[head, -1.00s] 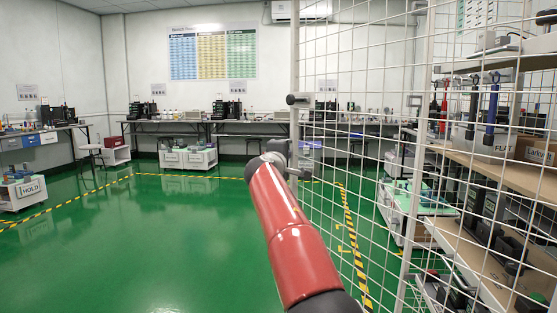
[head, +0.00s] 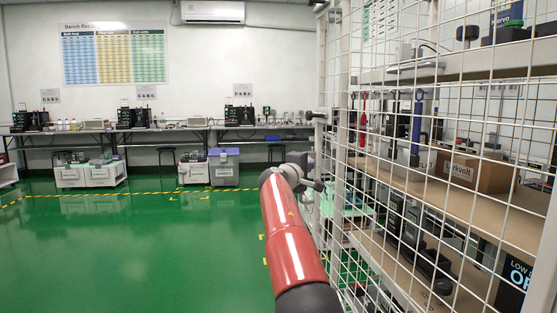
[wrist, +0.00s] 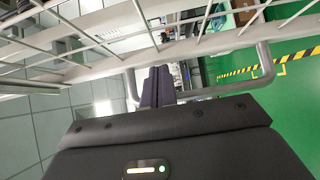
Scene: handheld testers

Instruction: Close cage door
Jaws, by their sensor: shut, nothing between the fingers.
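The cage door (head: 342,60) is a pale wire-mesh panel in a light frame, seen at a steep angle on the right of the head view. A grey fitting (head: 316,115) sticks out from its left edge. My gripper (wrist: 160,86) is shut and empty, with dark fingers side by side. In the wrist view the fingers lie at a grey U-shaped bar handle (wrist: 225,92) on the door's frame rail (wrist: 200,52). I cannot tell whether they touch it. In the head view, my red arm reaches the door's left side, and the fingertips are hidden.
Behind the mesh are shelves (head: 395,180) with hanging tools, a cardboard box (head: 470,172) and devices. White bins (head: 90,174) and a grey bin (head: 224,168) stand under the far benches (head: 180,128). The green floor (head: 130,240) at left is clear, with yellow-black tape across it.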

